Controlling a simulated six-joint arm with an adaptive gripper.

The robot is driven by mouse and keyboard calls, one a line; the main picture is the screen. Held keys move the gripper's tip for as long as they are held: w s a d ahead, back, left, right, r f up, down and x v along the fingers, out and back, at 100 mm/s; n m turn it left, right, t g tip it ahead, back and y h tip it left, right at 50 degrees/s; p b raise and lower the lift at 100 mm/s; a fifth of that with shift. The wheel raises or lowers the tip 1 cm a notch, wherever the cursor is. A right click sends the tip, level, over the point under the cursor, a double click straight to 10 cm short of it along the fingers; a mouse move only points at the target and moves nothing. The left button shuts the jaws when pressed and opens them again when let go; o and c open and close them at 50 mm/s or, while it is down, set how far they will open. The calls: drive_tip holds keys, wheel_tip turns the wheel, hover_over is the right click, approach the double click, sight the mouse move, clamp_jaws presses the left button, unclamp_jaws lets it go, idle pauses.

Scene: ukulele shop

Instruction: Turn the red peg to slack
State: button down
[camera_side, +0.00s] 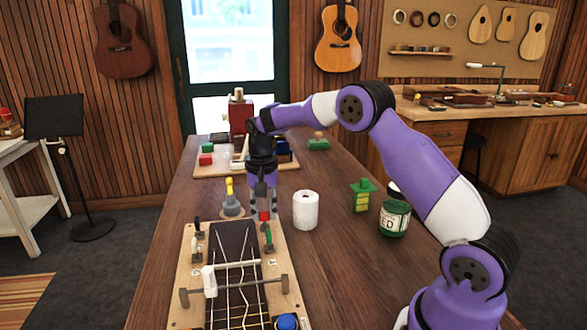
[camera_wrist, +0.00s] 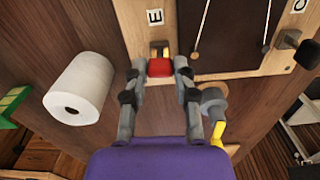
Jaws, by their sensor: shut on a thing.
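The red peg (camera_wrist: 160,67) sits at the edge of the wooden board (camera_wrist: 222,64), beside a brass-coloured post and a letter E. In the side view the red peg (camera_side: 264,216) shows at the board's far right corner. My gripper (camera_side: 264,212) points down over it. In the wrist view my gripper (camera_wrist: 160,70) has a finger on each side of the red peg and is shut on it. The board (camera_side: 183,290) carries a dark fretboard (camera_side: 232,240) with pale strings. The strings' tension at the red peg cannot be judged.
A white roll (camera_side: 306,210) stands close right of my gripper, and a yellow-topped grey piece (camera_side: 231,205) close left. A green peg (camera_side: 268,240) is just nearer on the board. A green jar (camera_side: 394,216) and green-and-yellow item (camera_side: 362,196) stand farther right.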

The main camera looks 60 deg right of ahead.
sight(264, 212)
drive_tip(key=shift+f+m, duration=0.1)
drive_tip(key=shift+m, duration=1.1)
drive_tip(key=c, duration=0.6)
unclamp_jaws()
drive_tip(key=shift+c, duration=0.2)
wheel_tip(264, 212, up, 12)
